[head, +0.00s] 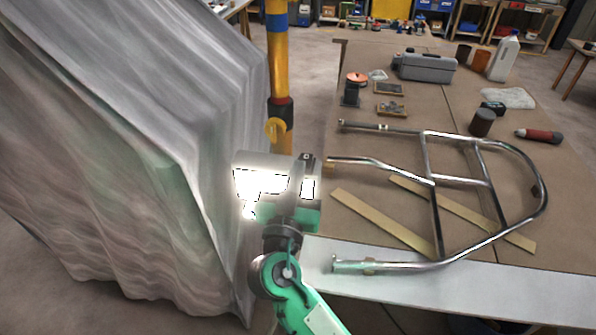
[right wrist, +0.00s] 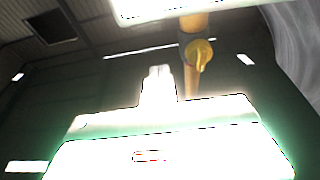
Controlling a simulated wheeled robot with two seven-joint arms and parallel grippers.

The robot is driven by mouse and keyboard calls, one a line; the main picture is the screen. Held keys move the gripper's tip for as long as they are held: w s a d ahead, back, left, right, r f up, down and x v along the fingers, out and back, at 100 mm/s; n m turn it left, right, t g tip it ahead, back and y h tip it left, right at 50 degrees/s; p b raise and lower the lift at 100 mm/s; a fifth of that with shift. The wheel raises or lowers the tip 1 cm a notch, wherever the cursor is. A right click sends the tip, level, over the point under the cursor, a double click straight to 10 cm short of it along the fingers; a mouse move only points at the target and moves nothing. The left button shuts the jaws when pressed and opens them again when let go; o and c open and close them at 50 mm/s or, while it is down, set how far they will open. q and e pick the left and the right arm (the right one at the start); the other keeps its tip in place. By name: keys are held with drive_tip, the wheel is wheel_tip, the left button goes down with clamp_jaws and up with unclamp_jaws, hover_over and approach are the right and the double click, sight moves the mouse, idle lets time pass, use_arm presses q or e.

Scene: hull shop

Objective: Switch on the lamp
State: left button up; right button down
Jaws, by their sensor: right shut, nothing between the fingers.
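A yellow post (head: 278,60) with a dark collar stands beside the draped hull. A glaring white panel, apparently the lit lamp (right wrist: 190,9), crosses the top of the right wrist view. My right gripper (right wrist: 158,72) is shut and empty, its fingertips beside the knob in the picture; whether they touch it I cannot tell. In the head view its body (head: 290,212) is in strong glare and hides its fingers. My left gripper is not in view.
The draped grey sheet (head: 130,150) fills the left. At right, a workbench (head: 400,225) bears a bent steel tube frame (head: 485,182), wooden strips (head: 385,220), a grey toolbox (head: 425,67) and several cans and tools. Shelves stand far back.

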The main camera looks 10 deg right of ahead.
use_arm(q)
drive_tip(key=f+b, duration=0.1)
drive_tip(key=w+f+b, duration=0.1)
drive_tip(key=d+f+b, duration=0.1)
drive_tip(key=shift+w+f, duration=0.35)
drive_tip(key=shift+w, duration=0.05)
use_arm(e)
drive_tip(key=f+v, duration=0.1)
drive_tip(key=v, duration=0.5)
drive_tip(key=shift+f, duration=0.25)
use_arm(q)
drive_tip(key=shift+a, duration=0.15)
use_arm(e)
drive_tip(key=shift+d+f, duration=0.1)
